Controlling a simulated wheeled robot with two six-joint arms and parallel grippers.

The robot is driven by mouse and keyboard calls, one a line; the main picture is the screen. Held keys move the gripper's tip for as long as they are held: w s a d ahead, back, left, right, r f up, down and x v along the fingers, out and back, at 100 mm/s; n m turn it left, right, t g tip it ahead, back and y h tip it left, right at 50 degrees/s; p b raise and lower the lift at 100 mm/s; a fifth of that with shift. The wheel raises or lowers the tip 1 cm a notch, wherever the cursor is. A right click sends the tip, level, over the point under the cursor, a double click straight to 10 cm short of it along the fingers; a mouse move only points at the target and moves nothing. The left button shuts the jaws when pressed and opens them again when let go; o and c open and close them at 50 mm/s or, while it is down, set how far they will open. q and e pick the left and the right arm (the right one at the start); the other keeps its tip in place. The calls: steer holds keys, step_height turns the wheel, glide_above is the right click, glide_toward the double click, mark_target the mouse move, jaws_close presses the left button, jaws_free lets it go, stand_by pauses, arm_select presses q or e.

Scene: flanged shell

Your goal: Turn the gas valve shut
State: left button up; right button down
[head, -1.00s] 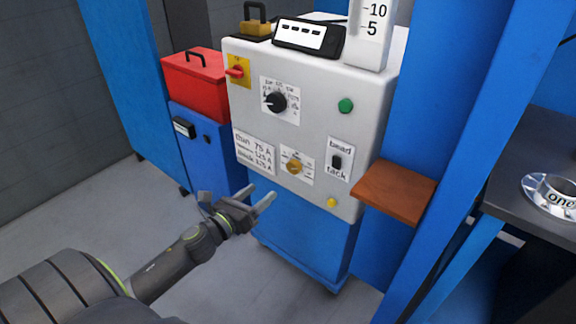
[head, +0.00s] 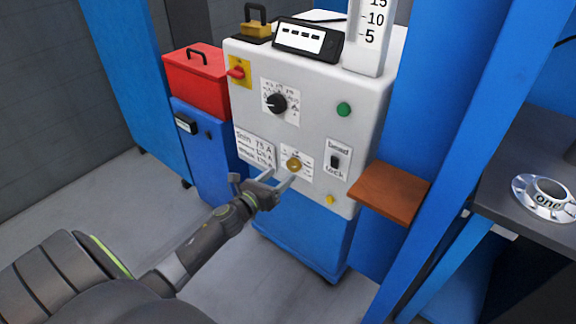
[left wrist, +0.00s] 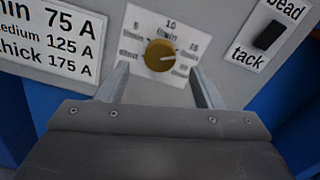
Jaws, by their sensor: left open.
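The gas valve is a round brass-coloured knob (head: 294,164) on a white dial plate, low on the front of the white machine. In the left wrist view the knob (left wrist: 160,55) sits between and beyond my two fingertips, with marks for shut, 5, 10 and 15 around it. Its pointer mark is toward the right side of the dial. My left gripper (head: 278,178) is open, just below and in front of the knob; it also shows in the left wrist view (left wrist: 160,82). The fingers appear apart from the knob. My right gripper is out of view.
The white machine (head: 318,115) also carries a black selector knob (head: 276,102), a red-and-yellow switch (head: 237,72), a green button (head: 344,109) and a bead/tack switch (head: 335,161). A brown shelf (head: 390,191) juts out at right. A flanged part (head: 545,197) lies on the dark table.

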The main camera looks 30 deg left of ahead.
mark_target(291, 166)
arm_select(q)
steer(key=shift+w+d, duration=0.15)
steer(key=shift+w, duration=1.1)
steer(key=shift+w+d, duration=0.1)
steer(key=shift+w, duration=1.15)
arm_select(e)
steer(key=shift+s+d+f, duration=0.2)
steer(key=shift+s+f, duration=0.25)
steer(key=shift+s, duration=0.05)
arm_select(q)
steer(key=shift+c, duration=0.4)
steer(key=c, duration=0.9)
